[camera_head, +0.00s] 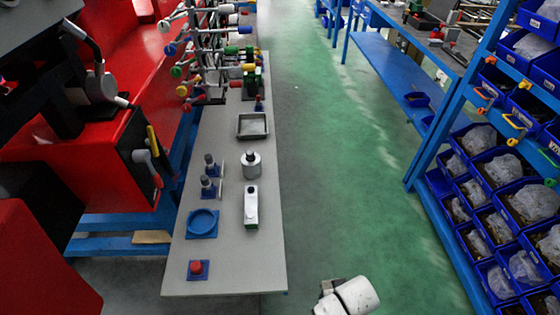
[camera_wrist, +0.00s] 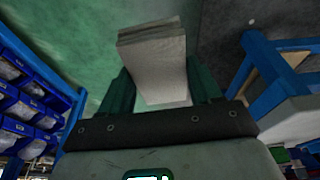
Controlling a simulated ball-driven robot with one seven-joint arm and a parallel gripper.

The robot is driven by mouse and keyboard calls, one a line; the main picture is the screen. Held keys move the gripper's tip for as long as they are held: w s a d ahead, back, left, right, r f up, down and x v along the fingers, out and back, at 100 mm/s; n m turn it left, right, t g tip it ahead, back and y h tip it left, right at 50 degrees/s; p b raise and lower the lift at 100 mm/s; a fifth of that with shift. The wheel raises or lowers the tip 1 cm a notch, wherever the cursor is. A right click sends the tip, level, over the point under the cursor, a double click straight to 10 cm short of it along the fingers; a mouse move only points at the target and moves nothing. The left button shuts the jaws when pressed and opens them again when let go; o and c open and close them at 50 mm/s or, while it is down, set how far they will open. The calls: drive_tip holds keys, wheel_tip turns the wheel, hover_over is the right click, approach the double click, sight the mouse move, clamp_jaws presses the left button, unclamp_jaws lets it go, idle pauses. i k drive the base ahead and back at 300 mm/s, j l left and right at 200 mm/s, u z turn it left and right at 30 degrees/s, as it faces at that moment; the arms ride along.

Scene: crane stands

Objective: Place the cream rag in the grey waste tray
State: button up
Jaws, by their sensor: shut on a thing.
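The cream rag (camera_wrist: 155,62) is a folded, pale stack between the two dark green fingers of my gripper (camera_wrist: 160,88) in the wrist view. My gripper is shut on it, and the rag reaches out beyond the fingers over green floor. The grey waste tray (camera_head: 252,137) is a shallow square tray on the long grey bench in the head view, and it looks empty. In the head view only a white part of my arm shows at the bottom, right of the bench's near end. The rag and fingers are not seen there.
On the grey bench (camera_head: 225,270) stand a grey cylinder (camera_head: 251,165), a white and green device (camera_head: 251,208), a blue round holder (camera_head: 202,223) and a red button (camera_head: 196,267). A rack with coloured handles (camera_head: 200,50) is behind. Blue bin shelves (camera_head: 500,170) stand right; the green aisle (camera_head: 330,150) is clear.

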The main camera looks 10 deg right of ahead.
sight(253, 128)
drive_tip(key=i+j+z, duration=0.2)
drive_tip(key=i+j, duration=0.25)
drive_tip(key=i, duration=0.25)
drive_tip(key=i+j+z, duration=0.2)
drive_tip(key=i+j, duration=0.4)
drive_tip(key=i, duration=0.05)
